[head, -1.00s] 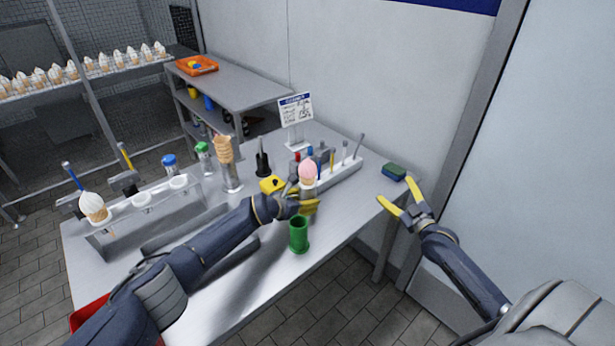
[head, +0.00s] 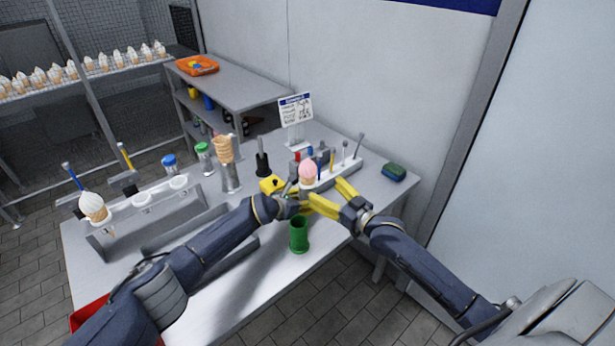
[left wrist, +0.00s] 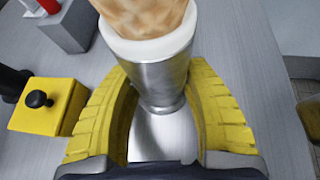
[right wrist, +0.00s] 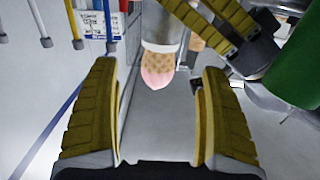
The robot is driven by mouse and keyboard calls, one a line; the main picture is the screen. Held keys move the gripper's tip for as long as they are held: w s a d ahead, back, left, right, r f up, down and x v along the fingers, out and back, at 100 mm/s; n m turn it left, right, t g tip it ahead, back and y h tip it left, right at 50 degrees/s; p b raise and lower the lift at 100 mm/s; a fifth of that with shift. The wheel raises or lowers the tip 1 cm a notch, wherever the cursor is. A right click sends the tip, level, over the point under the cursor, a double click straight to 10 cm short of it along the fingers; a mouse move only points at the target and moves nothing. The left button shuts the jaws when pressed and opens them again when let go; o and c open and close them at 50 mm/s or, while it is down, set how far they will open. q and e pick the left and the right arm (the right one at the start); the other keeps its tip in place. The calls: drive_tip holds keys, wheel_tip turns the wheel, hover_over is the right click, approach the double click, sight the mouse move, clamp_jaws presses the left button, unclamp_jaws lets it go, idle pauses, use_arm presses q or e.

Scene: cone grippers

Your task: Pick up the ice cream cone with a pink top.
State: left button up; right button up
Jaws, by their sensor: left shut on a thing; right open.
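The ice cream cone with a pink top (head: 308,171) stands upright in a metal holder with a white rim (left wrist: 155,60). My left gripper (head: 300,202) is shut around the holder's metal body. The left wrist view shows the cone's waffle part (left wrist: 145,15) above the rim; its pink top is out of that frame. My right gripper (head: 327,195) is open and empty, close to the right of the cone. In the right wrist view, the pink top (right wrist: 157,80) appears ahead, in line with the gap between the open fingers (right wrist: 156,72), not touching them.
A green cup (head: 299,236) stands at the front edge. A yellow box (head: 271,184), a tool rack (head: 345,176) and a sign (head: 296,108) are close by. A sponge (head: 394,172) lies at the right. A white-topped cone (head: 94,207) sits in the left rack (head: 150,219).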

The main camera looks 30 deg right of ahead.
sight(308, 159)
drive_tip(key=shift+x, duration=4.3)
drive_tip(key=shift+d+r, duration=0.1)
drive_tip(key=shift+c, duration=0.3)
drive_tip(key=c, duration=0.9)
drive_tip(key=shift+r, duration=0.1)
wheel_tip(308, 159, up, 10)
drive_tip(key=shift+f, duration=0.1)
use_arm(q)
drive_tip(key=o, duration=1)
drive_tip(key=shift+c, duration=0.2)
